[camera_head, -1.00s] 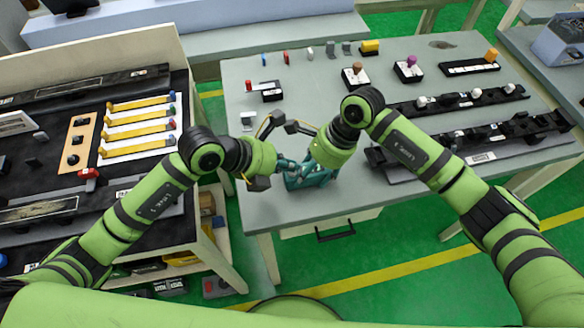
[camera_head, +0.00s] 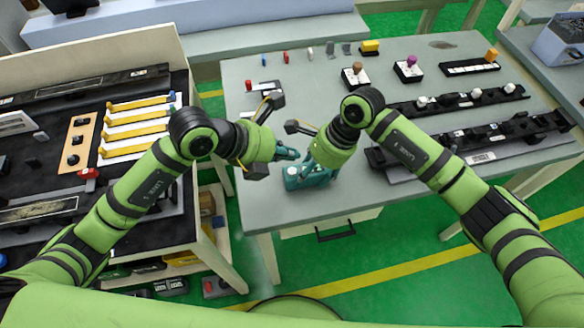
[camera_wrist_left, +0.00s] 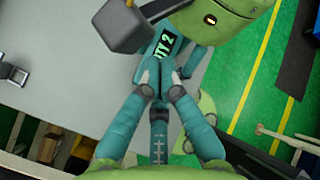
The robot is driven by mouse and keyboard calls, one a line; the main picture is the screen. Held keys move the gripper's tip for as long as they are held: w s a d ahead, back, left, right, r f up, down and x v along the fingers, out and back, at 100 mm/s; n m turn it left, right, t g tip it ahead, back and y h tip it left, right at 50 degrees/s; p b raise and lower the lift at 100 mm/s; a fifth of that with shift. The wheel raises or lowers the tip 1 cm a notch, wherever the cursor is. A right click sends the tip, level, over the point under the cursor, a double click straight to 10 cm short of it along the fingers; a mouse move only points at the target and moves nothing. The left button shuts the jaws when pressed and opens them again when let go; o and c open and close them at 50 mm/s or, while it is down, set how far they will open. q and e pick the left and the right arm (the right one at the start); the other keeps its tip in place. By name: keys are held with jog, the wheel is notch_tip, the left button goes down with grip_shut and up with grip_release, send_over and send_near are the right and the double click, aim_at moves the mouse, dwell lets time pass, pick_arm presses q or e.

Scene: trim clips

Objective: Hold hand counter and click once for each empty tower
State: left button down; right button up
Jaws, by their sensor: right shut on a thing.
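The hand counter (camera_head: 292,178) is a small teal device at the front of the grey table, held in my right gripper (camera_head: 314,172). In the left wrist view its dark display (camera_wrist_left: 170,43) shows pale green characters, of which "TY 2" is readable. Part of it is hidden behind my grippers. My left gripper (camera_head: 294,154) is just above and behind the counter in the head view. Its teal fingertips (camera_wrist_left: 159,73) are together and empty, close to the display's lower edge; whether they touch it I cannot tell. I cannot tell which things are the towers.
Small coloured pieces stand along the back, with a yellow block (camera_head: 370,46). Dark bases with a brown knob (camera_head: 356,68) and a purple knob (camera_head: 411,61) stand behind my right arm. Black rails (camera_head: 510,134) lie at right. A black-topped bench with yellow strips (camera_head: 140,118) is at left.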

pick_arm(q)
jog(key=shift+r, duration=1.1)
pick_arm(e)
jog(key=o, duration=1.3)
